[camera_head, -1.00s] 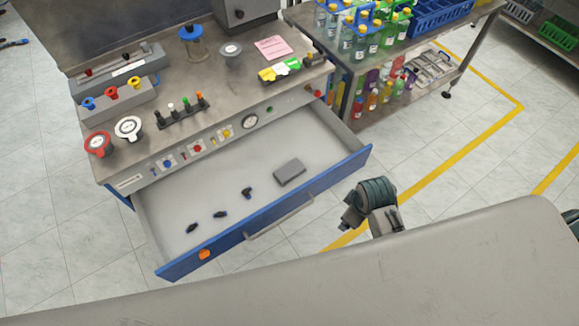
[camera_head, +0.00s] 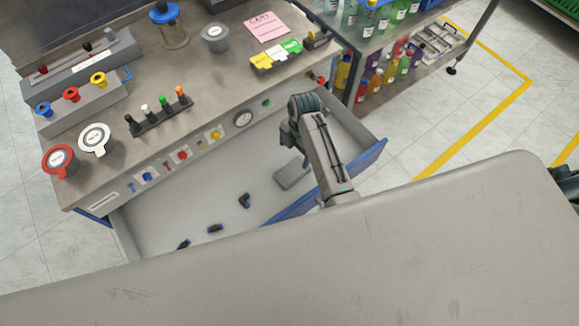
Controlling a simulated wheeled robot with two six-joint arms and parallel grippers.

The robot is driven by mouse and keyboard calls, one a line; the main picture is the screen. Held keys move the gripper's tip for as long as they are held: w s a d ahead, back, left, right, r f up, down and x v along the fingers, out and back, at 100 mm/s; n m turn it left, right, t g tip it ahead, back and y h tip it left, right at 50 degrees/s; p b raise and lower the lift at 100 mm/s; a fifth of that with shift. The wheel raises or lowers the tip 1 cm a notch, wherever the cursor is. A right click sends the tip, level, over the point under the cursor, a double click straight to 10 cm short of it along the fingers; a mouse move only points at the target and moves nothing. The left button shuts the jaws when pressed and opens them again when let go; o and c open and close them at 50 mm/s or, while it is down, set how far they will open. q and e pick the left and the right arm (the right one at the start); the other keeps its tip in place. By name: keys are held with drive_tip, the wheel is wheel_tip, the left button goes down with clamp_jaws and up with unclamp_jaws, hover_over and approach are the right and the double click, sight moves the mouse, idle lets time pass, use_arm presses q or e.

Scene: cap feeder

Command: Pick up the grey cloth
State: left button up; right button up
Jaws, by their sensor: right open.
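The grey cloth (camera_head: 292,176) is a flat, folded block lying on the floor of the open drawer (camera_head: 165,212), towards its right side. My right arm crosses the drawer's front and partly covers the cloth's right edge. My right gripper (camera_head: 288,134) is open and empty above the drawer, just beyond the cloth in the picture. It looks apart from the cloth, but its exact height is hard to tell. My left gripper is out of view.
Several small black parts (camera_head: 214,229) lie in the drawer left of the cloth. The drawer's blue front (camera_head: 370,160) rises on the near side. The workbench panel (camera_head: 185,155) borders the far side. A shelf with bottles (camera_head: 375,85) stands at the right.

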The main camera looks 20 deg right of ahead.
sight(292, 171)
drive_tip(key=f, duration=0.2)
drive_tip(key=s+f, duration=0.1)
drive_tip(key=shift+a+f, duration=0.25)
drive_tip(key=shift+f, duration=0.05)
drive_tip(key=shift+w+f, duration=0.1)
drive_tip(key=shift+f, duration=0.55)
drive_tip(key=f, duration=0.2)
drive_tip(key=s+f+p, duration=0.1)
drive_tip(key=f, duration=0.1)
drive_tip(key=shift+a+f, duration=0.1)
drive_tip(key=shift+a, duration=0.1)
drive_tip(key=shift+w+f, duration=0.1)
drive_tip(key=shift+f, duration=0.15)
drive_tip(key=c, duration=1.1)
drive_tip(key=shift+o, duration=0.2)
drive_tip(key=shift+r, duration=0.1)
wheel_tip(292, 171, up, 10)
